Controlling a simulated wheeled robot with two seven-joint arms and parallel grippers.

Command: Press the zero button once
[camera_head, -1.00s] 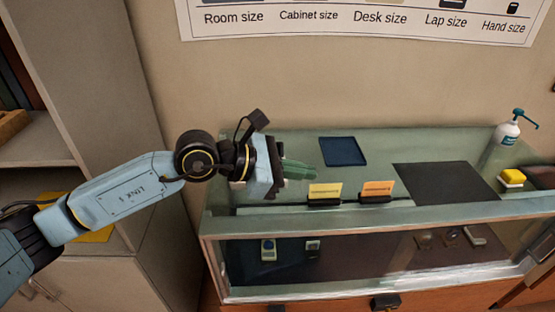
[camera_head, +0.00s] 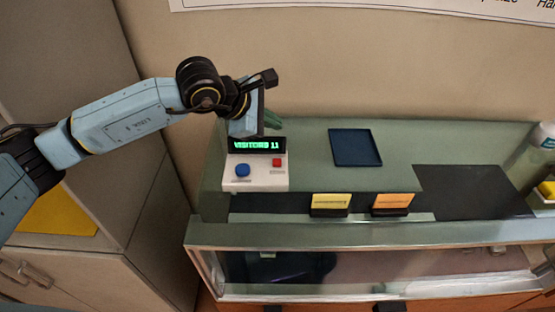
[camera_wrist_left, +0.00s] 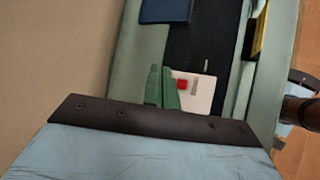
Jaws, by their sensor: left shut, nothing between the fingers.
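A white visitor counter (camera_head: 256,180) stands at the left end of the glass display case. Its dark display (camera_head: 257,145) reads "VISITORS 11" in green. A large blue button (camera_head: 242,170) is on its left and a smaller red button (camera_head: 277,162) on its right; their labels are too small to read. My left gripper (camera_head: 272,121) is shut and empty, behind and above the display, its green fingers partly hidden. In the left wrist view the green fingers (camera_wrist_left: 163,88) overlap part of the counter (camera_wrist_left: 198,92), beside the red button (camera_wrist_left: 182,84). My right gripper is not in view.
A blue tray (camera_head: 356,147) and a dark mat (camera_head: 470,190) lie on the case top (camera_head: 305,160). A yellow card (camera_head: 331,201) and an orange card (camera_head: 392,201) stand along the front. A pump bottle (camera_head: 535,150) is at the right.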

